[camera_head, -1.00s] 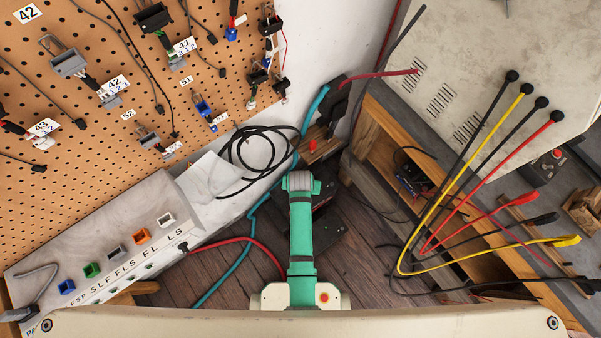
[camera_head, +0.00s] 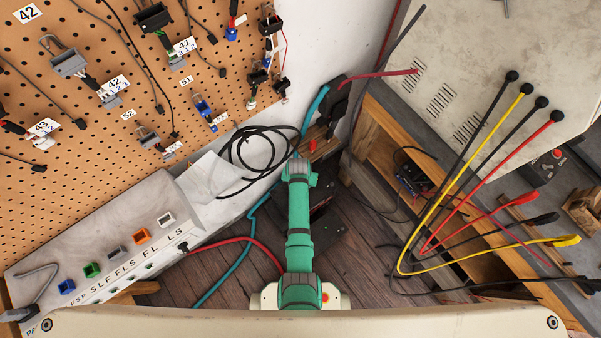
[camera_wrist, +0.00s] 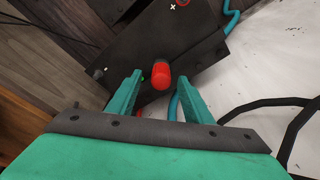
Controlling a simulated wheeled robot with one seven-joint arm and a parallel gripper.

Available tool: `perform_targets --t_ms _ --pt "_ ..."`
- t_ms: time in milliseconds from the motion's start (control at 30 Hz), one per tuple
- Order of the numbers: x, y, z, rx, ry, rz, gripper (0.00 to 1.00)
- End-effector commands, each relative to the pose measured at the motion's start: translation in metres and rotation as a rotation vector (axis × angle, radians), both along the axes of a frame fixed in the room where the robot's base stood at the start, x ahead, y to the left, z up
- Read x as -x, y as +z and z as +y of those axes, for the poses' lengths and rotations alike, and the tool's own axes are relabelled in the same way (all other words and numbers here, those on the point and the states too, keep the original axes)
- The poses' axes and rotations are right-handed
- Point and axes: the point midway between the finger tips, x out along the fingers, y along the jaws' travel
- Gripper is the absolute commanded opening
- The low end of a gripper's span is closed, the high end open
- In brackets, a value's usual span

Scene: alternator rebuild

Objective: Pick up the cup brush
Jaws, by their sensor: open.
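I cannot make out a cup brush in either view. My gripper (camera_wrist: 160,75) shows in the wrist view with its two teal fingers apart and nothing held between them. A red rounded knob-like piece (camera_wrist: 161,76) appears between the fingertips, beyond them, against a dark box-like unit. I cannot tell its distance from the fingers. In the head view my teal arm reaches forward from the base, and my gripper is hidden there.
A pegboard (camera_head: 90,130) with connectors and cables fills the left, above a grey panel (camera_head: 60,250) with coloured sockets. A pale cabinet (camera_head: 460,60) and wooden bench (camera_head: 390,140) stand right. Red, yellow and black leads (camera_head: 440,190) hang there. Black cable (camera_head: 250,150) coils near the wall.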

Motion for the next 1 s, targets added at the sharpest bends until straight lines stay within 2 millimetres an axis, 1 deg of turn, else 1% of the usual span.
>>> perform_targets --t_ms 133,300,433,600,633,667,700,800,1000 --pt "-0.003 -0.02 0.001 -0.001 0.0 0.003 0.46" --pt "-0.006 -0.034 0.0 0.0 -0.001 0.001 0.46" --pt "-0.006 -0.038 0.0 0.0 -0.001 0.001 0.46" --pt "-0.006 -0.038 0.0 0.0 -0.001 0.0 0.46" --pt "-0.006 -0.038 0.0 0.0 -0.001 0.0 0.44" --pt "-0.006 -0.038 0.0 0.0 -0.001 0.0 0.37" --pt "-0.006 -0.037 0.0 0.0 -0.001 0.0 0.27" --pt "-0.006 -0.037 0.0 0.0 -0.001 0.0 0.06" --pt "-0.006 -0.037 0.0 0.0 -0.001 0.0 0.06"
